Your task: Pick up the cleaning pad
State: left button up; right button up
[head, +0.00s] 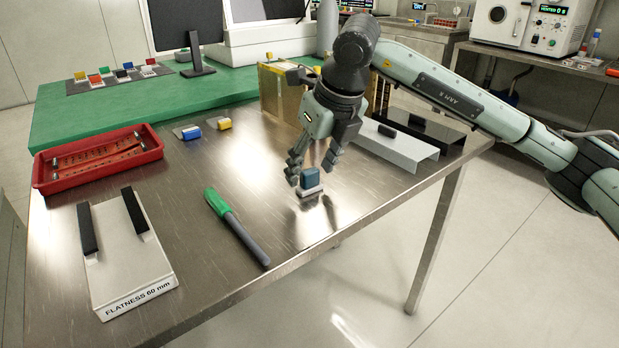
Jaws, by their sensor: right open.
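My right gripper (312,171) points down from above, with one finger to the left of the pad and one to the right. The fingers are apart, and I cannot tell whether either touches the pad. The pad's top and front are visible between the fingertips. My left gripper is not in view.
A white flatness block (128,250) and a red tray (98,157) are further left. A grey bracket (395,150) and a gold rack (280,92) stand behind. The table edge is close on the right.

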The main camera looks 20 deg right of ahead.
jog(key=shift+x, duration=1)
jog(key=shift+r, duration=0.1)
jog(key=c, duration=1.1)
jog(key=shift+c, duration=0.2)
